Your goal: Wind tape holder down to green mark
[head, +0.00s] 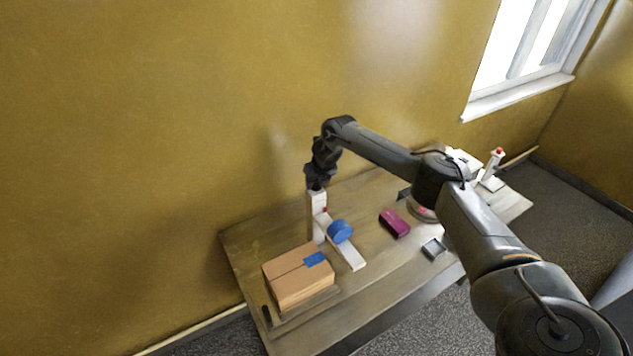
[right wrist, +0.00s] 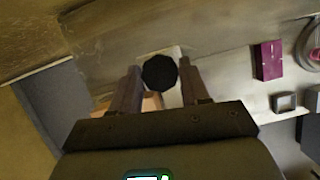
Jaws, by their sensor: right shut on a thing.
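A white upright column (head: 317,222) stands on the table behind the cardboard box. The tape holder, a white arm with a blue tape roll (head: 340,231), is on the right side of the column. A small red spot (head: 325,209) shows near the column's upper part. I cannot make out a green mark. My right gripper (head: 316,187) is at the top of the column. In the right wrist view its two fingers (right wrist: 160,85) are closed around a dark round knob (right wrist: 160,72). My left gripper is not in view.
A cardboard box (head: 298,282) with a blue strip lies at the table's front left. A magenta block (head: 394,223) and a small grey tray (head: 433,249) lie to the right. A red-topped white object (head: 494,163) stands at the far right. The wall is close behind the column.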

